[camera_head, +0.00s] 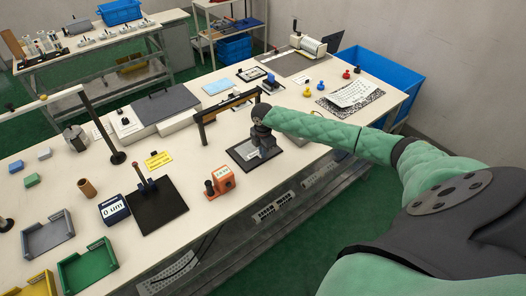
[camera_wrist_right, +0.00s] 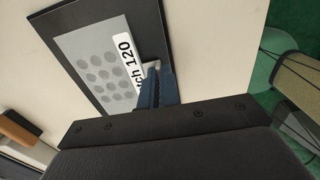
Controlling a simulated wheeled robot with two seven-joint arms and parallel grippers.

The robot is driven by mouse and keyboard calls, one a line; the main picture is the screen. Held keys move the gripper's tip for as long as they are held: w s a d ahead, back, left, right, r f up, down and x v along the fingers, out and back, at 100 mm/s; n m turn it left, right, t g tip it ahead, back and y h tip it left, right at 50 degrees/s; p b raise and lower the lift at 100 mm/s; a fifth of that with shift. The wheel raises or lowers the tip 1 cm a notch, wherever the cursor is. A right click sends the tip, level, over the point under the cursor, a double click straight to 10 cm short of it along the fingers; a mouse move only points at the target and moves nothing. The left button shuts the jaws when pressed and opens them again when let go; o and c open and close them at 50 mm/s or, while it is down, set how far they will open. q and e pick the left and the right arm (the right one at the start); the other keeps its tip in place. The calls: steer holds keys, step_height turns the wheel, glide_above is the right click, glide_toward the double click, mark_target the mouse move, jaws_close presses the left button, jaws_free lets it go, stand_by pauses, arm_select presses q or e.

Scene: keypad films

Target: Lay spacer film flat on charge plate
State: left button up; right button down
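A grey film with rows of darker round dots (camera_wrist_right: 95,70) and a white label ending in "tch 120" lies over a dark plate (camera_wrist_right: 152,22), whose border shows around it. In the head view, the dark plate (camera_head: 236,157) is at the middle of the bench, with a pale label visible and the rest mostly behind my gripper. My right gripper (camera_head: 262,150) points down over the plate's right part. In the right wrist view its fingers (camera_wrist_right: 157,78) are close together on a pale tab at the film's edge. My left gripper is out of view.
An orange meter (camera_head: 221,181) stands just left of the plate, and a dark frame (camera_head: 228,104) stands behind it. A black stand base (camera_head: 158,208) and a "0 um" box (camera_head: 115,210) are farther left. The bench's front edge is close to the plate.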

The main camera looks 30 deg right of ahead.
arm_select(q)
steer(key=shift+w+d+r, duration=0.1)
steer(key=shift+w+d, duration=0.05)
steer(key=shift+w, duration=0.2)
arm_select(e)
steer(key=shift+f, duration=0.15)
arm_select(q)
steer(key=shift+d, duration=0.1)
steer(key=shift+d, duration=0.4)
arm_select(e)
steer(key=shift+f, duration=0.2)
steer(key=c, duration=1.6)
jaws_free()
steer(key=shift+o, duration=0.2)
steer(key=shift+r, duration=0.2)
step_height(320, 180, up, 2)
steer(key=shift+r+b, duration=0.1)
steer(key=shift+b, duration=0.65)
step_height(320, 180, up, 4)
steer(key=shift+r+b, duration=0.25)
steer(key=shift+b, duration=0.5)
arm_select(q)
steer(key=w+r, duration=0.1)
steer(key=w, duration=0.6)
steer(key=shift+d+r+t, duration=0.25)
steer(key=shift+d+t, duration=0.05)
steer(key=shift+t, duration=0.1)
arm_select(e)
steer(key=shift+r, duration=0.35)
